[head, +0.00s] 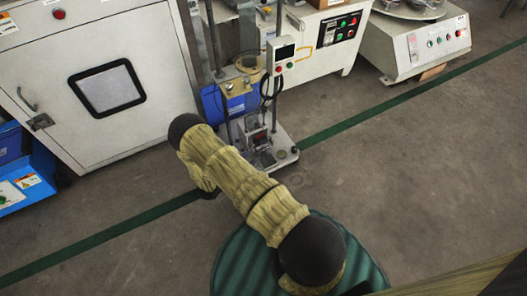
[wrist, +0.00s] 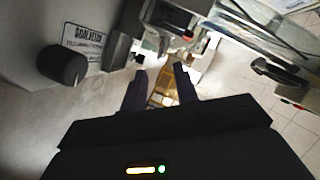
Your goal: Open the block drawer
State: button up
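My gripper (wrist: 160,74) shows in the wrist view with its two dark fingers apart and nothing clearly held between them. In the head view my sleeved arm reaches up and left, and I cannot make out the gripper there. No block drawer can be identified for sure in either view. In the head view an upright test stand (head: 266,150) with a pale base stands just beyond my arm, partly hidden by it. In the wrist view a grey machine part with a red spot (wrist: 188,35) lies beyond the fingertips, and a blurred yellowish thing (wrist: 164,88) shows between the fingers.
A white cabinet (head: 150,45) with a dark window stands at the upper left, with a blue unit (head: 30,175) beside it. Control-panel machines (head: 420,50) stand at the back right. A black knob (wrist: 62,65) is at the wrist view's left. The floor at right is clear.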

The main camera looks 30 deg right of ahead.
jog(key=b+x, duration=0.3)
jog(key=x, duration=0.5)
jog(key=shift+w+d+f+b, duration=0.1)
jog(key=shift+w+d+b, duration=0.05)
jog(key=shift+d+b, duration=0.25)
grip_shut()
